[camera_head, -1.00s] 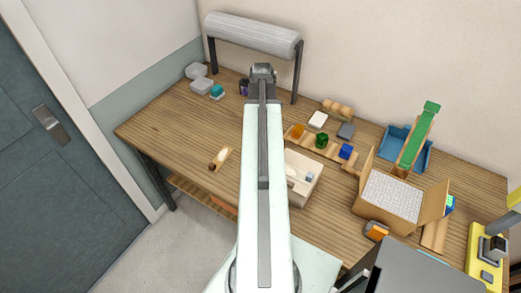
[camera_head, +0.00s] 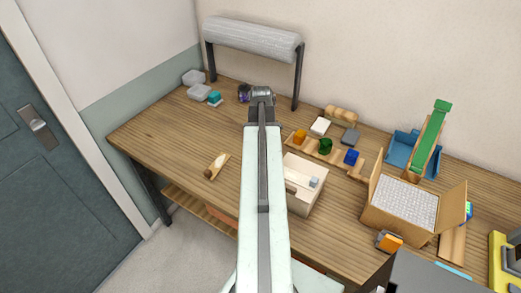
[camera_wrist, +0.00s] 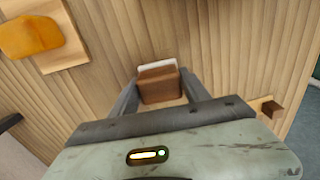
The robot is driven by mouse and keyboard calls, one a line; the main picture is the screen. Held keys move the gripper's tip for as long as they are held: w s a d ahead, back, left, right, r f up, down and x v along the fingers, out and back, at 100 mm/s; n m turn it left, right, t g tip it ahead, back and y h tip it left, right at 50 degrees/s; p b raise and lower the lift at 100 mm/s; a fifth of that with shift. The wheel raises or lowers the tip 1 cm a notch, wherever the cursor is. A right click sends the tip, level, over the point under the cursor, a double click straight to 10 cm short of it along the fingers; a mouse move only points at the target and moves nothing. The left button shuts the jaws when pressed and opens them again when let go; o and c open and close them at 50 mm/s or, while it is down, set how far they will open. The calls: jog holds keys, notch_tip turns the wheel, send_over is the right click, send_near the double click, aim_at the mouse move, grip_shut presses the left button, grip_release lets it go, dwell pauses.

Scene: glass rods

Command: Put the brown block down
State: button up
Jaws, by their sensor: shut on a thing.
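The brown block (camera_wrist: 161,87) is between the two fingers of my gripper (camera_wrist: 160,94) in the wrist view. My gripper is shut on it, over the wooden table top (camera_wrist: 100,100). A white edge shows just beyond the block; I cannot tell what it belongs to. I cannot tell whether the block touches the table. In the head view my arm hides the block and the fingers.
An orange thing (camera_wrist: 30,37) on a wooden strip is upper left in the wrist view. A light wooden piece with a dark end (camera_wrist: 268,108) is at right. In the head view, a pale box (camera_head: 305,190) and an open carton (camera_head: 400,205) stand right of my arm.

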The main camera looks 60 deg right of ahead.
jog(key=o, duration=1.2)
jog(key=shift+f, duration=0.15)
notch_tip(320, 180, up, 12)
jog(key=p, duration=1.2)
jog(key=shift+r, duration=0.2)
